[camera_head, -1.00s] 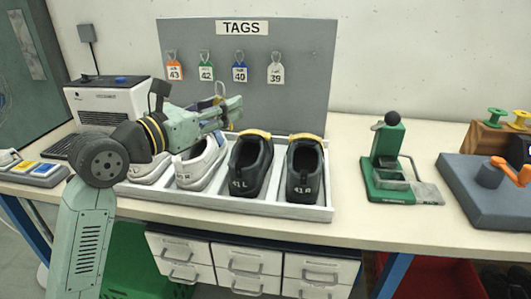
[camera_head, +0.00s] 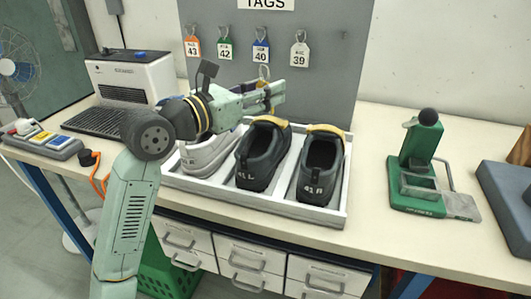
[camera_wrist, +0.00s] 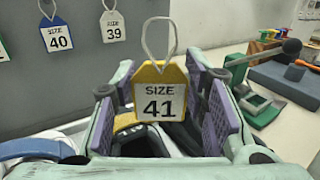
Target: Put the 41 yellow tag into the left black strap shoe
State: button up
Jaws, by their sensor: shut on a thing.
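The yellow 41 tag (camera_wrist: 160,92) is upright between the jaws of my gripper (camera_wrist: 163,112) in the wrist view, its white loop on top. My gripper (camera_head: 280,92) is shut on the tag, above and behind the tray of shoes in the head view. The left black strap shoe (camera_head: 262,160), marked 41 L, stands in the white tray (camera_head: 270,204) with its opening up and a yellow strap at its far end. The right black shoe (camera_head: 319,165), marked 41 R, stands to its right. In the wrist view, the shoes below are partly hidden by the tag and jaws.
A grey tag board (camera_head: 330,100) with hanging tags stands behind. A green press (camera_head: 420,165) is on the right, a label printer (camera_head: 130,75) on the left. Bare table lies between tray and press.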

jog(key=shift+f+b, duration=0.55)
jog(key=shift+f, duration=1.15)
jog(key=o, duration=0.9)
jog(key=v, duration=1.2)
